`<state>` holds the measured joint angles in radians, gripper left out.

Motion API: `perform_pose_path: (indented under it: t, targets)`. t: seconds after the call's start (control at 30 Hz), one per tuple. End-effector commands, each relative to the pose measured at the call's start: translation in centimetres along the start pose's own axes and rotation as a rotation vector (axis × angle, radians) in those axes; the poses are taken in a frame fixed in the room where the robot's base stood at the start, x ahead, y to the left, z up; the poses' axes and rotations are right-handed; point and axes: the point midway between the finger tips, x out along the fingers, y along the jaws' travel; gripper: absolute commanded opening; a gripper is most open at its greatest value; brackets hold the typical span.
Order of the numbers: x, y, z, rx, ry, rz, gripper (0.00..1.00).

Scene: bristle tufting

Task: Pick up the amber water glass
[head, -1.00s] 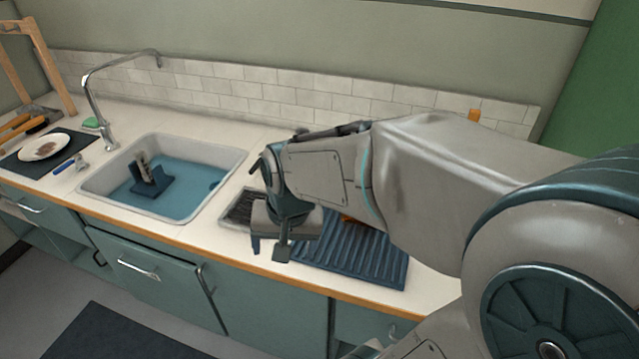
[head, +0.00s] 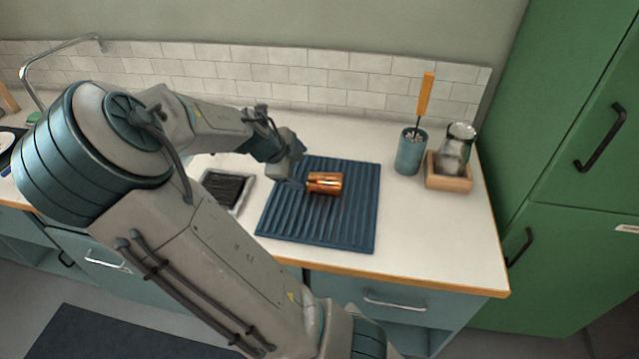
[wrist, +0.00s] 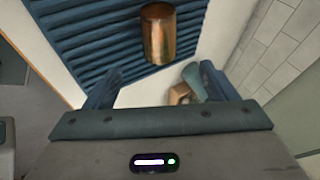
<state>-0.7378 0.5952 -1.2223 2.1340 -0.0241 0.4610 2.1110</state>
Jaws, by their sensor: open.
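The amber water glass (head: 325,183) lies on its side on the dark blue ribbed drying mat (head: 350,225). In the wrist view the glass (wrist: 158,34) appears coppery, at the top, over the mat (wrist: 88,38) and beyond the fingertips. My gripper (wrist: 158,88) is open, its two fingers wide apart with nothing between them. In the head view my gripper (head: 295,168) is just left of the glass and above the mat's left part; whether it touches the glass cannot be told there.
A black tray (head: 228,188) sits left of the mat. A teal cup (head: 411,152) with an orange-handled tool and a wooden box (head: 447,178) holding a clear jar (head: 457,148) stand right of it. A green cabinet (head: 560,150) borders the right; the counter's front right is clear.

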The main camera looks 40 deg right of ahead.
Motion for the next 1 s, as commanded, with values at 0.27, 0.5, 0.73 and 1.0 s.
perform_pose_path:
  t: [0.27, 0.5, 0.73, 1.0]
  targets:
    - [3.3, 0.0, -0.2, 0.009, 0.005, 0.0, 0.79]
    - [6.6, 0.0, -0.2, 0.007, 0.005, 0.0, 0.79]
    - [8.3, 0.0, -0.1, 0.007, 0.003, 0.0, 0.79]
    - [10.1, 0.1, -0.1, 0.006, 0.004, 0.002, 0.79]
